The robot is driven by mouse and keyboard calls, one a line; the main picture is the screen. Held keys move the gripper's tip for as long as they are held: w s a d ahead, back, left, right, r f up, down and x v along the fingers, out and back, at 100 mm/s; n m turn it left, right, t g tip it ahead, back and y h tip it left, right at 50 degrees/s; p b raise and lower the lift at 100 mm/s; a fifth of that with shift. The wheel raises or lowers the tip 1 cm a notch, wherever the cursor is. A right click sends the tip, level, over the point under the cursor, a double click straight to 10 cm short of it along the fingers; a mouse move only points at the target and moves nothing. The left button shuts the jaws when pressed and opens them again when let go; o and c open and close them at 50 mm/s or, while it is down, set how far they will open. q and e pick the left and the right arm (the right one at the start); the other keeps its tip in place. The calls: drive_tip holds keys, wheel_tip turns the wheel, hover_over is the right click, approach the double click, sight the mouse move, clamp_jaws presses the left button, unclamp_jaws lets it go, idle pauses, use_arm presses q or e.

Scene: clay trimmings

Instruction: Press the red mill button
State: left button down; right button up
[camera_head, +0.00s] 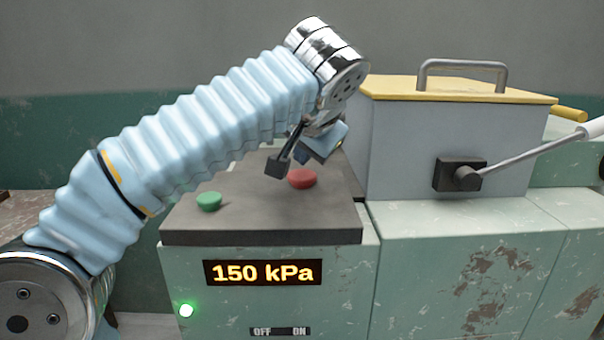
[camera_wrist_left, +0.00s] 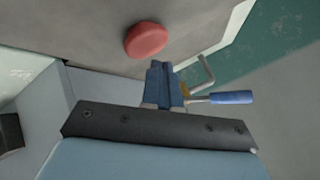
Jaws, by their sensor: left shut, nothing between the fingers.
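The red mill button (camera_head: 302,179) is a round red cap on the dark top plate of the green cabinet. It also shows in the left wrist view (camera_wrist_left: 146,39), just beyond my fingertips. My left gripper (camera_head: 277,167) hangs above the plate, close to the red button and a little to its left in the head view. Its fingers (camera_wrist_left: 162,70) are closed together with nothing between them. A small gap seems to lie between fingertips and button; contact is not clear. My right gripper is not in view.
A green button (camera_head: 209,201) sits left on the same plate (camera_head: 260,232). The cabinet front has a display (camera_head: 262,272) reading 150 kPa, a lit green lamp (camera_head: 186,310) and an OFF/ON switch (camera_head: 280,331). A grey box (camera_head: 400,150) with yellow lid and lever (camera_head: 525,155) stands right.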

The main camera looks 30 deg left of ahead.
use_arm(q)
drive_tip(key=shift+f, duration=0.1)
drive_tip(key=shift+f, duration=0.35)
drive_tip(key=shift+f+b, duration=0.4)
drive_tip(key=shift+b, duration=0.2)
idle(0.6)
drive_tip(key=shift+r, duration=0.1)
drive_tip(key=shift+r+p, duration=0.8)
drive_tip(key=shift+p, duration=0.15)
